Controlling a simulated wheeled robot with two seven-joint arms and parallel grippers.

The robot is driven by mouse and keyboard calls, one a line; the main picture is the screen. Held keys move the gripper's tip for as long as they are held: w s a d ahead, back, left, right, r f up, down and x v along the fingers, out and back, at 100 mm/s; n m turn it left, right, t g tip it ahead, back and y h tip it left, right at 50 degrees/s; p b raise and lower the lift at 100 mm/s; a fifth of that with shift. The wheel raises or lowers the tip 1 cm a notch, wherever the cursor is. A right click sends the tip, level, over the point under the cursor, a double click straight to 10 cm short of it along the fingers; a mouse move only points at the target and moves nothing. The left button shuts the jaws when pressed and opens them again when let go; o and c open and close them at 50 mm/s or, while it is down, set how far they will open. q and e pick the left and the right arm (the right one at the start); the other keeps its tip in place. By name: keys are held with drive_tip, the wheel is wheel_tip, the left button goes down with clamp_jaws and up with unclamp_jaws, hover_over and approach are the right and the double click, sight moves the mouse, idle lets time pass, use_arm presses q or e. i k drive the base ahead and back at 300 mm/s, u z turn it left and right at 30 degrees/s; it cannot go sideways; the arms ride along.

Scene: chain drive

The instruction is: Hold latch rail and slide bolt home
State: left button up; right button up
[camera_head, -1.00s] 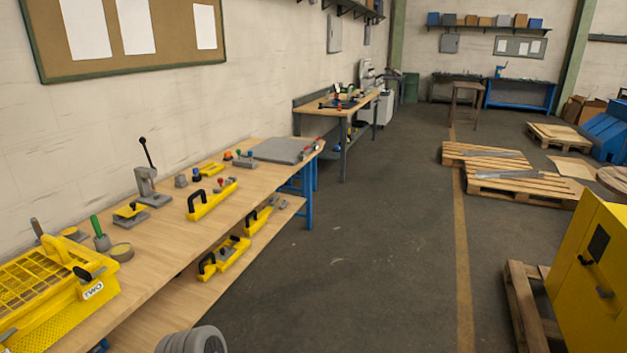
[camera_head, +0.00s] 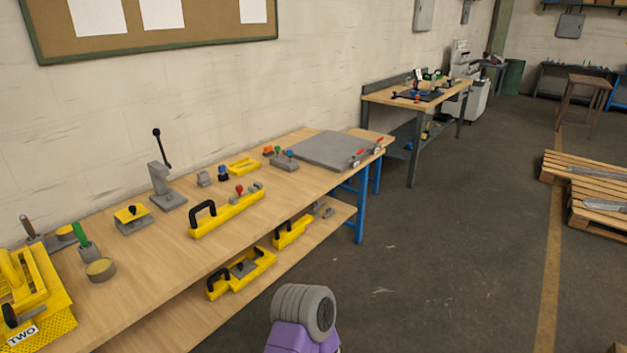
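A long yellow rail (camera_head: 226,213) lies on the wooden workbench, with a black handle at its left end and a red knob towards its right. It looks like the latch rail, with small grey parts at its right end, but a bolt is too small to make out. Two more yellow pieces with black handles lie on the lower shelf, a larger one (camera_head: 240,278) and a smaller one (camera_head: 293,232). Neither gripper is in view. Only a grey and purple part of my own arm shows at the bottom.
A second bench (camera_head: 388,94) stands farther back. The floor (camera_head: 440,250) right of the workbench is clear.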

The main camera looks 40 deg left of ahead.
sight(239, 188)
drive_tip(key=u, duration=0.35)
drive_tip(key=i, duration=1.85)
drive_tip(key=u, duration=1.95)
drive_tip(key=i, duration=0.85)
drive_tip(key=u, duration=0.7)
